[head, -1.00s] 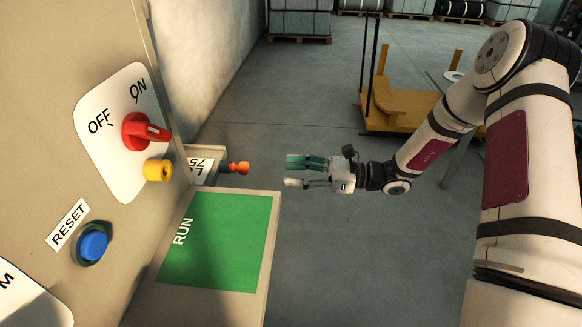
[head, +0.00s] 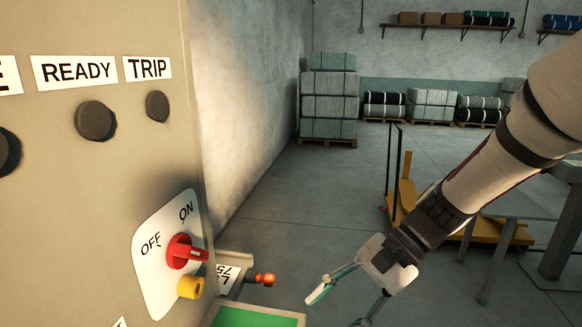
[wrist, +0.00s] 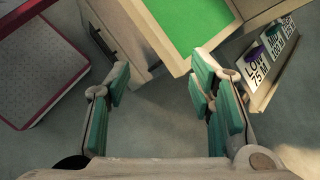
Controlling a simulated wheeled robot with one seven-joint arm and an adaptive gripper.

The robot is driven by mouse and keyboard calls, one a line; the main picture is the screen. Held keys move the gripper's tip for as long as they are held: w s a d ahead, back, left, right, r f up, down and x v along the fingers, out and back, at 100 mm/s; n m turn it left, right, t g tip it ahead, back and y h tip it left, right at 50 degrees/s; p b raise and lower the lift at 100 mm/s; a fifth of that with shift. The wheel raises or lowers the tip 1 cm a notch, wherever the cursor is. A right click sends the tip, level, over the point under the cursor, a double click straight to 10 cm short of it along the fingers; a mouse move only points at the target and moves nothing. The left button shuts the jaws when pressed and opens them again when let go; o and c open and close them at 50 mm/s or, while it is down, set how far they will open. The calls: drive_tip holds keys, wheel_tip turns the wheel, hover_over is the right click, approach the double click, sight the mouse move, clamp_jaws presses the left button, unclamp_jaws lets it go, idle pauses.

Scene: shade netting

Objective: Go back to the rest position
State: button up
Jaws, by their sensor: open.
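My gripper (head: 342,307) is low in the head view, right of the panel, with its fingers spread and pointing down and left. In the wrist view my gripper (wrist: 160,78) also shows open, with its green-padded fingers apart and nothing between them. It is apart from the orange-tipped lever (head: 264,280) and the green RUN surface (head: 255,317), which lie to its left in the head view. The wrist view shows the green surface (wrist: 185,25) beyond the fingertips.
The panel (head: 90,200) at left carries a red rotary switch (head: 183,251) and a yellow part (head: 190,287). A yellow cart (head: 405,195) and a grey table (head: 500,207) stand behind my arm. A sign rack (wrist: 262,75) and a red-edged tray (wrist: 35,65) flank the wrist view. Floor is open ahead.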

drive_tip(key=s+d+r+n+t+h+p, duration=0.1)
drive_tip(key=s+d+r+n+t+h, duration=0.2)
drive_tip(key=s+d+r+n+h, duration=0.1)
drive_tip(key=s+d+r+n+t+h+p, duration=0.1)
drive_tip(key=s+d+r+n+t+h, duration=0.2)
drive_tip(key=s+d+r, duration=0.4)
drive_tip(key=s+d+n+h, duration=0.1)
drive_tip(key=s+h, duration=0.1)
drive_tip(key=s, duration=0.2)
drive_tip(key=shift+s+r+t+p, duration=0.2)
drive_tip(key=shift+t+p, duration=0.1)
drive_tip(key=shift+p, duration=0.1)
idle(1.1)
